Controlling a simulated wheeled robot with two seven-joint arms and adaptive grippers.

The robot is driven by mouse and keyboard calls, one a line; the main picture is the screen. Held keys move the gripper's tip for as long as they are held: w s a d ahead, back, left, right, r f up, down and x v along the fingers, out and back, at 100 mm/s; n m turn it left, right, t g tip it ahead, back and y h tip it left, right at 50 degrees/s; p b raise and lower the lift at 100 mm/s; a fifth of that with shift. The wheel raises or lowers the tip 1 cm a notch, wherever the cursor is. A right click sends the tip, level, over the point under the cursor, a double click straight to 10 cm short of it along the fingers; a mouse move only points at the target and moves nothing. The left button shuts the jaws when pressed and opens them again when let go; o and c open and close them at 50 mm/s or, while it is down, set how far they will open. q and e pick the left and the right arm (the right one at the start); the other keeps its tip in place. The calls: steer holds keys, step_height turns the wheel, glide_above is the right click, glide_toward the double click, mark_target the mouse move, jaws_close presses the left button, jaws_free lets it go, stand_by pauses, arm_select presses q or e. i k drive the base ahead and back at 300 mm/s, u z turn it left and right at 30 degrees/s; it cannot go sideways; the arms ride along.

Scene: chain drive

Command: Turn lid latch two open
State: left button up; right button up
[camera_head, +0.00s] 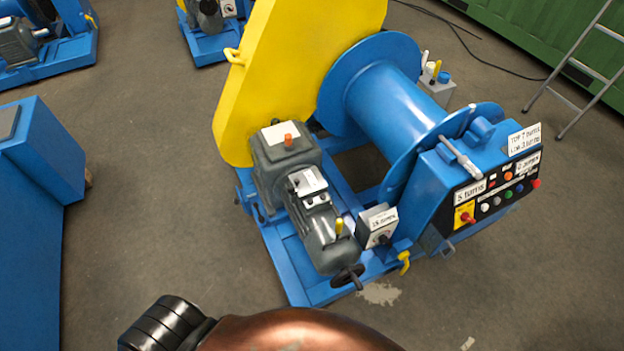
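A winch has a yellow chain guard (285,65) standing upright at its left side, with a small yellow handle (233,57) on its left edge. The far side of the guard is hidden. Neither of my grippers is in view. A copper-coloured part of my own arm (295,333) with a black ribbed end (165,322) shows at the bottom edge.
The winch has a blue drum (385,105), a grey motor (322,235), a black handwheel (348,276) and a control panel (495,192). A blue cabinet (40,160) stands left. A ladder (590,70) leans at upper right. Floor (150,170) between cabinet and winch is clear.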

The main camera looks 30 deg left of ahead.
mark_target(291, 190)
steer(key=u, duration=0.15)
steer(key=k, duration=0.3)
steer(key=z, duration=0.6)
steer(key=i, duration=0.75)
steer(key=u, duration=0.6)
steer(key=i, duration=0.6)
steer(key=u, duration=0.4)
